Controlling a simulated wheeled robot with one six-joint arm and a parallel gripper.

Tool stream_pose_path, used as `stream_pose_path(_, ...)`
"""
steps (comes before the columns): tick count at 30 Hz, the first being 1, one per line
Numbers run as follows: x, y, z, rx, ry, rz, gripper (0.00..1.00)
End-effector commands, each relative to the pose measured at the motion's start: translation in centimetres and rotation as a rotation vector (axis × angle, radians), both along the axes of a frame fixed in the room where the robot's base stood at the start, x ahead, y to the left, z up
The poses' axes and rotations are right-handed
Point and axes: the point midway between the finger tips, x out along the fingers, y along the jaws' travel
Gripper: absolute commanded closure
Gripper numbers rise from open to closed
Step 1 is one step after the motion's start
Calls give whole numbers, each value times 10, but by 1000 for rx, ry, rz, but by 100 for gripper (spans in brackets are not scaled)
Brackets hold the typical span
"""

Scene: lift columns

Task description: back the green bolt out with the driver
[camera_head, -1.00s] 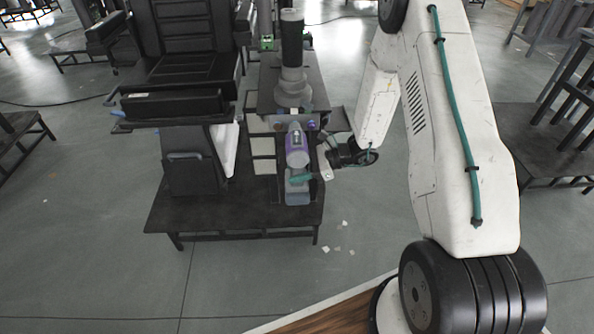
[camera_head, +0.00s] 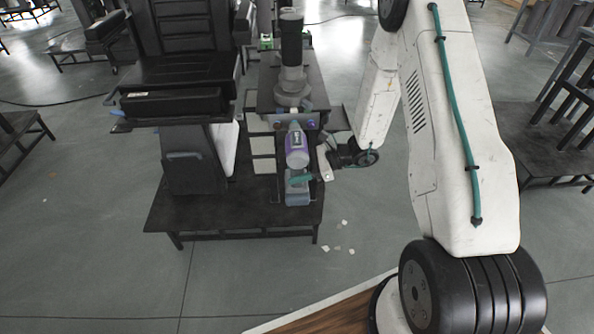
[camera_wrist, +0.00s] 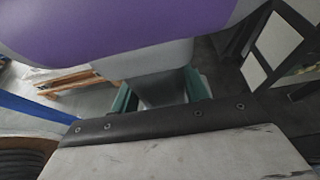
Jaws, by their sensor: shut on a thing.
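The driver (camera_head: 297,158) is purple and grey and stands in front of the column's lower plate, its front end toward the plate. My gripper (camera_head: 302,180) has teal fingers and is shut on the driver's grey handle, above its grey-blue base. In the wrist view, the teal fingers of my gripper (camera_wrist: 160,92) sit on both sides of the grey handle, below the driver's purple body (camera_wrist: 120,30). I cannot make out the green bolt. The driver hides part of the plate, and whether its tip touches a bolt cannot be told.
The lift column (camera_head: 292,75) rises from a dark bench (camera_head: 230,218). Bluish bolt heads (camera_head: 311,124) show on the plate beside the driver. A black seat (camera_head: 175,100) stands close on the left. Small pale scraps (camera_head: 338,248) lie on the floor, which is otherwise open in front.

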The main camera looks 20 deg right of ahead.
Motion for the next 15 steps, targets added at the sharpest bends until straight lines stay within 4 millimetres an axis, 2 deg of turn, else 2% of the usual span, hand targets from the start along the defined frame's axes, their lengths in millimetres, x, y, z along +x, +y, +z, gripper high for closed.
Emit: stream_pose_path(15,-26,9,1,1,0,1,96)
